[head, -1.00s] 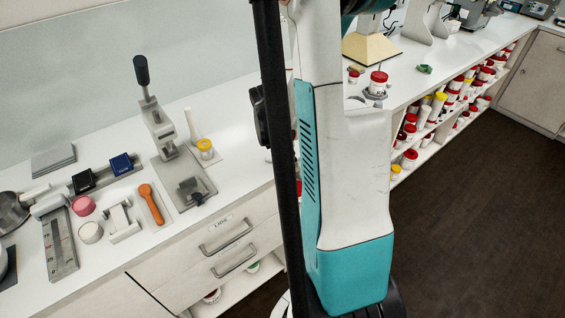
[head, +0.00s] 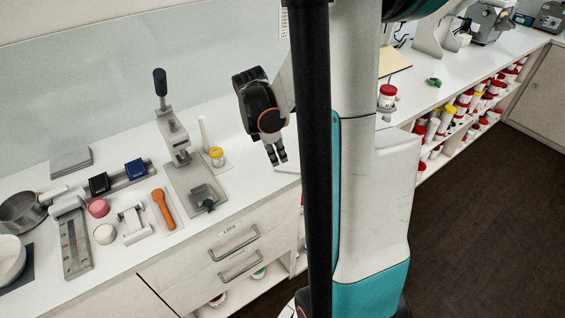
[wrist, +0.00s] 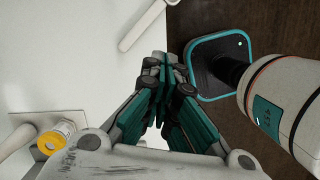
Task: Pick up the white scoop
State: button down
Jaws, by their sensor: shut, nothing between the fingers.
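No white scoop can be told for certain. My gripper (head: 276,155) points down over the front part of the counter, right of the yellow-lidded jar. In the wrist view, its fingers (wrist: 167,62) are together and empty. My column hides the counter to its right.
A lever press (head: 181,155) stands left of the jar. Drawers (head: 232,255) front the counter. Shelves of red-lidded jars (head: 465,100) are at right, with open floor (head: 480,210).

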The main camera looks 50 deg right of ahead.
aim_at(297, 170)
jog(key=shift+r, duration=0.5)
jog(key=c, duration=2)
grip_release()
jog(key=shift+r, duration=0.2)
jog(key=o, duration=0.5)
jog(key=d+r+m, duration=0.1)
jog(key=d+m, duration=0.1)
jog(key=s+d+r+m+t+y+p, duration=0.1)
jog(key=d+m, duration=0.1)
jog(key=d, duration=0.1)
jog(key=d+r+m+y, duration=0.1)
jog(key=d+m, duration=0.1)
jog(key=shift+s+d+r, duration=0.15)
jog(key=shift+s+d, duration=0.1)
jog(key=shift+d, duration=0.05)
notch_tip(297, 170, down, 14)
jog(key=b, duration=0.4)
jog(key=shift+r, duration=0.2)
